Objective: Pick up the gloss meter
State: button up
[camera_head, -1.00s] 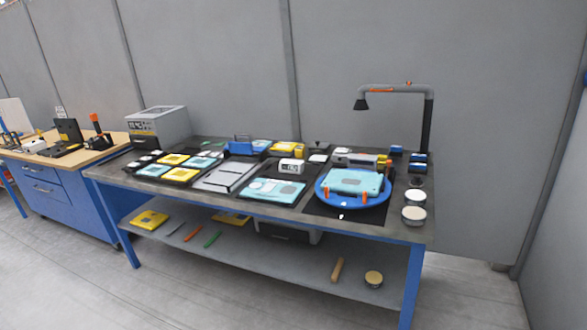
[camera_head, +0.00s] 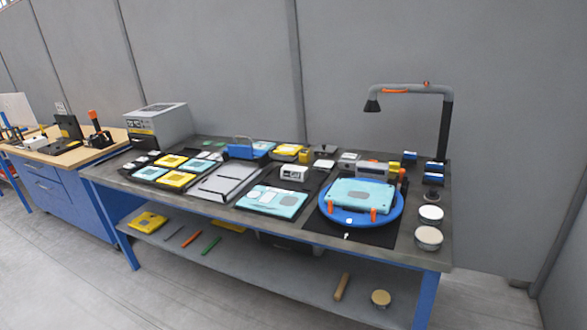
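A small white boxy device with a dark display (camera_head: 293,173) sits on the blue-legged workbench, just behind a light-blue panel (camera_head: 272,201). It looks like the gloss meter, but its markings are too small to read. A grey box-shaped device with an orange part (camera_head: 372,170) stands behind the blue round turntable (camera_head: 328,208) and could also be an instrument. My gripper is not in view. Nothing is seen touching either device.
The turntable carries a light-blue panel (camera_head: 360,193). A lamp on a bent pipe (camera_head: 405,90) rises at the back right. Round tins (camera_head: 428,237) stand at the right edge. Yellow and blue tiles fill the left side. The floor in front (camera_head: 80,280) is clear.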

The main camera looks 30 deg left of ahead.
aim_at(288, 172)
jog(key=u, duration=0.2)
jog(key=i, duration=1.3)
jog(key=u, duration=0.75)
jog(key=i, duration=1.45)
jog(key=u, duration=0.45)
jog(key=i, duration=0.6)
jog(key=u, duration=0.2)
